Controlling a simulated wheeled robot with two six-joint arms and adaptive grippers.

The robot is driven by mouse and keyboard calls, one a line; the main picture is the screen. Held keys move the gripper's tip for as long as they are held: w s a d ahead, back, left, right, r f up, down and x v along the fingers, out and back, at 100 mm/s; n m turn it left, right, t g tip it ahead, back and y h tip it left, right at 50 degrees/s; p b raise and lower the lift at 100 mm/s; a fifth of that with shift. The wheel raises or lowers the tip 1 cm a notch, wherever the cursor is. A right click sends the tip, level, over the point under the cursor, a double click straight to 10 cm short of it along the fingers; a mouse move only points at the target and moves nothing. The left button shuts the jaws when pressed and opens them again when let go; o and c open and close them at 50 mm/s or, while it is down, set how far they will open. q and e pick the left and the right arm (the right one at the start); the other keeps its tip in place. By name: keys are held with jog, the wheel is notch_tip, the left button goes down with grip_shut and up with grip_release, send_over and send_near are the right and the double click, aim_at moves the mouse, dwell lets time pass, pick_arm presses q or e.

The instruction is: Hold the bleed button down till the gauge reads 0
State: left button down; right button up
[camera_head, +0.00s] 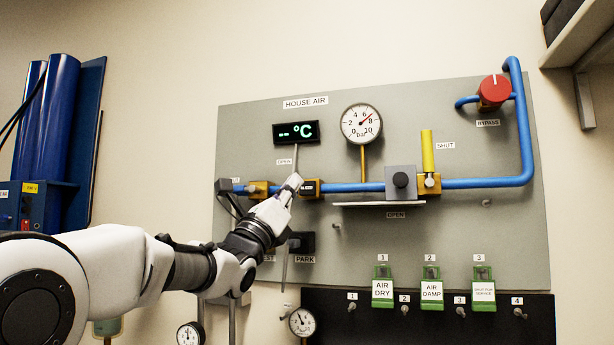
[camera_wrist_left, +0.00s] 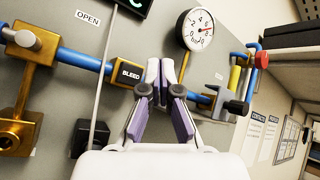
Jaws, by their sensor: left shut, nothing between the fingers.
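My right gripper is out of view.
A °C display (camera_head: 296,132) is above the pipe. A thin grey lever passes near my gripper. Right of it are a black knob (camera_head: 400,180), a yellow handle (camera_head: 428,150) and a red bypass knob (camera_head: 494,90). Green tags hang below right.

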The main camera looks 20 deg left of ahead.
aim_at(302, 189)
pick_arm(q)
jog(key=shift+w+d+p, duration=0.1)
jog(key=shift+w+p, duration=1.4)
jog(key=shift+w, duration=1.05)
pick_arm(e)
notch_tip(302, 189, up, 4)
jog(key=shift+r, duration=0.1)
pick_arm(q)
jog(key=shift+s, duration=0.15)
jog(key=shift+w, duration=0.2)
jog(key=shift+w, duration=0.3)
jog(key=shift+w, duration=0.4)
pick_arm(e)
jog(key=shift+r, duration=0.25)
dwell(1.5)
